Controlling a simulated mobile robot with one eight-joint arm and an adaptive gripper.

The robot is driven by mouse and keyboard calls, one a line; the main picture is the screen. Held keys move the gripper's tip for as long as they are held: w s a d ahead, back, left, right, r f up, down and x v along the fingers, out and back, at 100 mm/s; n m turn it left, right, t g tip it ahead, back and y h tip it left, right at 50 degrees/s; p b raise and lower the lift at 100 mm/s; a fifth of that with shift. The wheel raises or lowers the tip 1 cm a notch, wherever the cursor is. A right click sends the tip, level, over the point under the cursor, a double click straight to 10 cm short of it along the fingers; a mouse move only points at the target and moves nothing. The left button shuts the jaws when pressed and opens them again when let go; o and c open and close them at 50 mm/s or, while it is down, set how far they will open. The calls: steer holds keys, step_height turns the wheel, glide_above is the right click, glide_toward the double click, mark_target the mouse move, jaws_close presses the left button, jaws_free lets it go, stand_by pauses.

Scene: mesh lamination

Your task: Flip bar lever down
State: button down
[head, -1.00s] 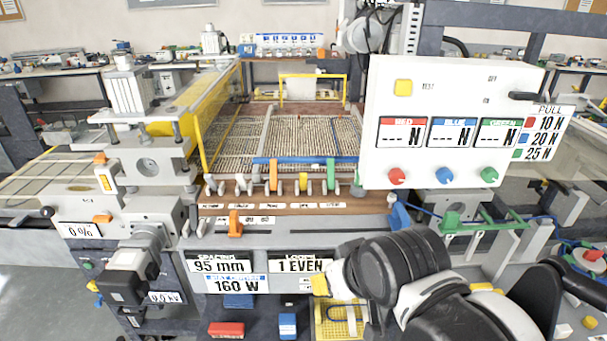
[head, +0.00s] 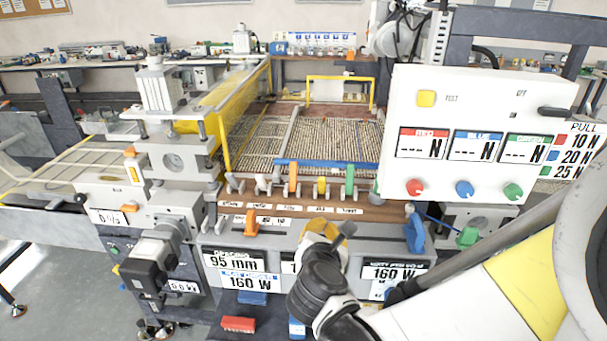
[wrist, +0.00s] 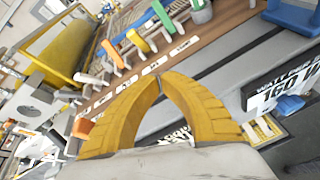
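A row of small levers stands on the brown strip (head: 300,204) of the machine in the head view. It has grey levers at left, then an orange lever (head: 292,179), a yellow lever (head: 321,187) and a green lever (head: 349,179). White labels lie below them, too small to read, so I cannot tell which is the bar lever. My gripper (head: 343,232) is in front of the strip, below the levers. In the wrist view its yellow fingers (wrist: 159,79) meet at their tips with nothing between them.
Another orange lever (head: 252,222) sits lower on the front panel, left of my gripper. A blue handle (head: 413,233) is to the right. A white panel (head: 470,90) with red, blue and green knobs hangs at upper right. A red block (head: 238,324) lies below.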

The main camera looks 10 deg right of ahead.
steer(key=n, duration=0.1)
steer(key=a+n, duration=0.1)
steer(key=n, duration=0.1)
steer(key=w+n+t, duration=0.1)
steer(key=shift+a+r+n, duration=0.15)
steer(key=shift+a+n, duration=0.2)
steer(key=shift+n, duration=0.05)
steer(key=b, duration=0.2)
glide_toward(319, 188)
steer(key=w+f, duration=0.1)
steer(key=d+f, duration=0.1)
steer(key=w+f, duration=0.1)
steer(key=f, duration=0.1)
steer(key=shift+w+d+f, duration=0.1)
steer(key=shift+w+d, duration=0.1)
steer(key=shift+w, duration=0.15)
steer(key=shift+w+d+r, duration=0.25)
steer(key=shift+w+r, duration=0.45)
steer(key=shift+w, duration=0.25)
steer(key=shift+w+d+r, duration=0.2)
steer(key=shift+w+r, duration=0.25)
steer(key=shift+w, duration=0.15)
steer(key=shift+a, duration=0.15)
